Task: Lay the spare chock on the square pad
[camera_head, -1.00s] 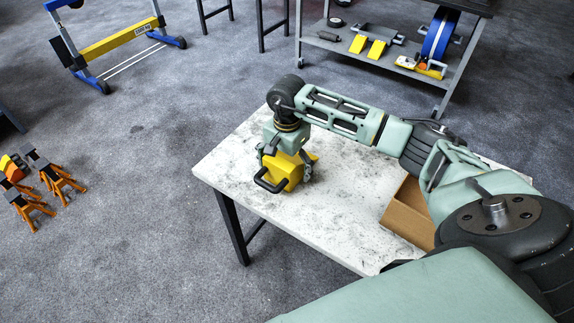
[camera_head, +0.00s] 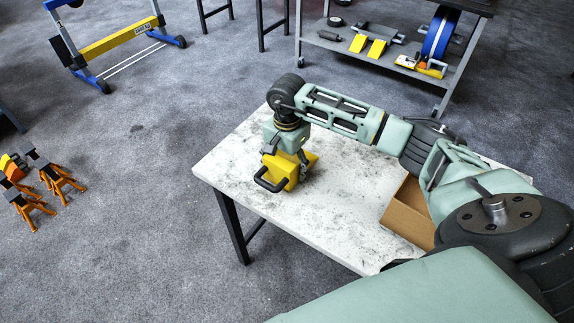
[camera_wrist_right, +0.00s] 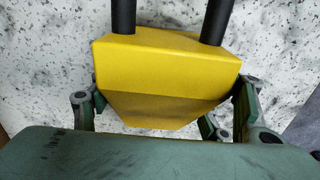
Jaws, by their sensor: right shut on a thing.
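A yellow chock (camera_head: 283,173) with a black handle is on the pale speckled table (camera_head: 225,170), near its left end. It looks to rest on the top, but I cannot tell whether it is slightly lifted. My right gripper (camera_head: 287,160) points down over it, shut on it with a finger on each side. The right wrist view shows the chock (camera_wrist_right: 165,75) between the fingers of the right gripper (camera_wrist_right: 170,100), its two black handle posts running to the top edge. No square pad can be made out. My left gripper is out of view.
An open cardboard box (camera_head: 408,215) stands on the table under my right arm. A grey shelf trolley (camera_head: 375,62) at the back holds two yellow wedges (camera_head: 368,46) and other parts. Orange stands (camera_head: 45,185) are on the floor at left. The table front is bare.

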